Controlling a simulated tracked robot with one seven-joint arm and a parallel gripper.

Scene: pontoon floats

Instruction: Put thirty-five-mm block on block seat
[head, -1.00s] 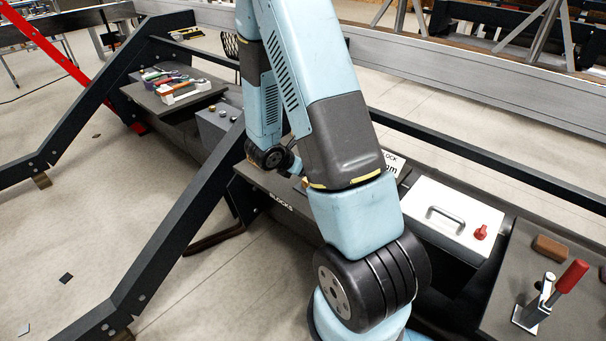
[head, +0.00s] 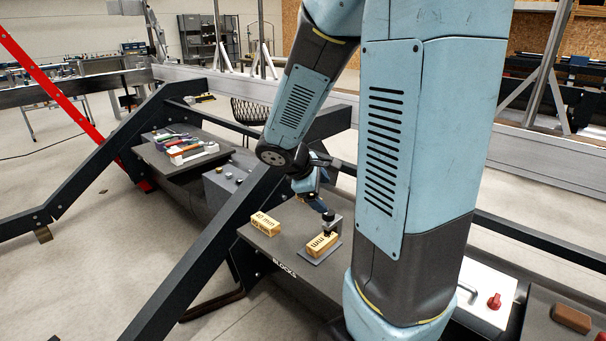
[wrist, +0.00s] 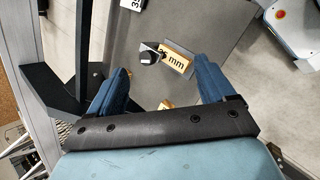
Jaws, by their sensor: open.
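A wooden block (head: 322,242) marked "mm" lies on a small grey plate (head: 312,259), apparently the block seat, with a black-knobbed post beside it. Its number is not readable. The wrist view shows this block (wrist: 176,58) beside the black knob. A second wooden block (head: 266,224), seemingly marked 40 mm, lies on the bench to the left. Only part of a block (wrist: 166,104) shows low in the wrist view. My gripper (wrist: 161,68) is open with nothing between its blue fingers, above the bench. In the head view, my gripper (head: 319,204) hangs just above the seat.
The dark bench (head: 285,248) labelled BLOCKS carries both blocks. A white card (wrist: 132,5) reading "35" lies at the wrist view's top edge. A dark slanted beam (head: 215,245) runs along the left. My arm hides the bench's right part.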

